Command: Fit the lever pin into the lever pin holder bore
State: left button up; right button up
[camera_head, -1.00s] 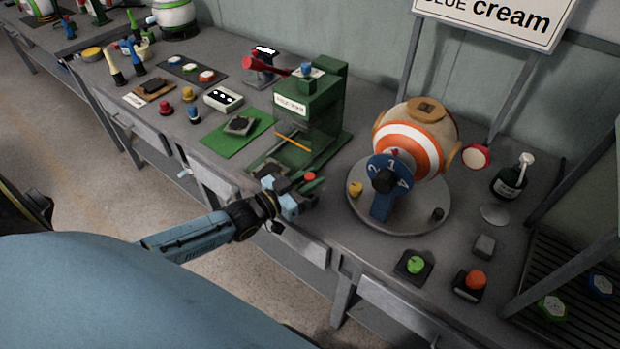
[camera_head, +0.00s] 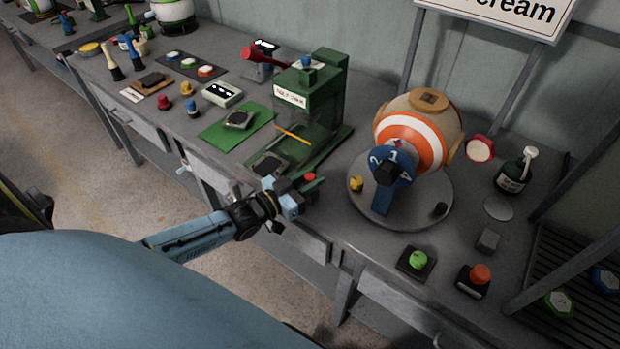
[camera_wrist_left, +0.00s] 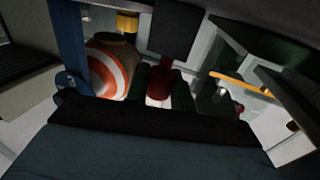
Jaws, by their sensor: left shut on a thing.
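My left gripper (camera_head: 297,196) is low in front of the green press (camera_head: 317,98), near the table's front edge. It is shut on a small red-ended piece (camera_head: 310,177), which looks like the lever pin. In the left wrist view a red piece (camera_wrist_left: 160,82) sits between the dark fingers. I cannot make out the holder bore. My right gripper is not in view.
An orange-and-white striped ball (camera_head: 409,140) stands on a round grey base (camera_head: 425,205) right of the press. A green mat (camera_head: 215,133) lies to the left. Green (camera_head: 418,260) and orange (camera_head: 480,275) buttons are at the front right.

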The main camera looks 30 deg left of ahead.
pick_arm(q)
jog(key=shift+f+b, duration=0.85)
jog(key=shift+f, duration=0.2)
jog(key=o, duration=1.1)
jog(key=shift+c, duration=0.2)
jog(key=p+v, duration=0.1)
jog(key=v, duration=1.2)
jog(key=shift+s+a, duration=0.1)
jog(key=shift+s, duration=0.05)
